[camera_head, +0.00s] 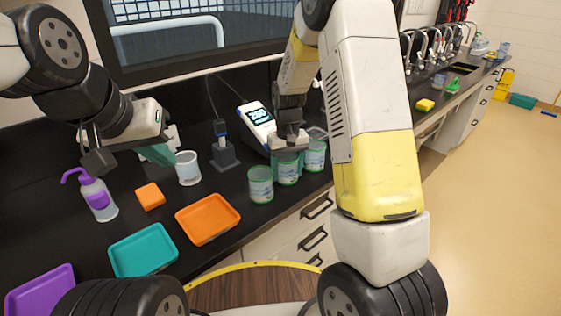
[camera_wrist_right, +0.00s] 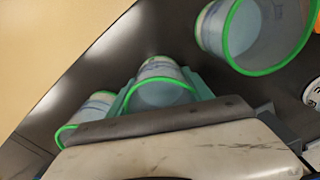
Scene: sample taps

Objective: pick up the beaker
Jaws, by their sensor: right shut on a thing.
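Three clear beakers with green rims stand in a row at the counter's front edge: a near one (camera_head: 260,186), a middle one (camera_head: 288,172) and a far one (camera_head: 315,157). My right gripper (camera_head: 288,152) is shut on the middle beaker from above. In the right wrist view this middle beaker (camera_wrist_right: 160,92) sits between the teal finger pads, with a neighbour on each side. I cannot tell whether its base is off the counter. My left gripper (camera_head: 128,158) is open and empty, above the counter at left. A clear, whitish vessel (camera_head: 188,170) stands just right of it.
A meter (camera_head: 258,122) and a probe stand (camera_head: 223,155) are behind the beakers. An orange tray (camera_head: 208,219), teal tray (camera_head: 144,250), purple tray (camera_head: 40,292), orange block (camera_head: 150,197) and wash bottle (camera_head: 98,199) are at left. Taps (camera_head: 430,48) line the back right.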

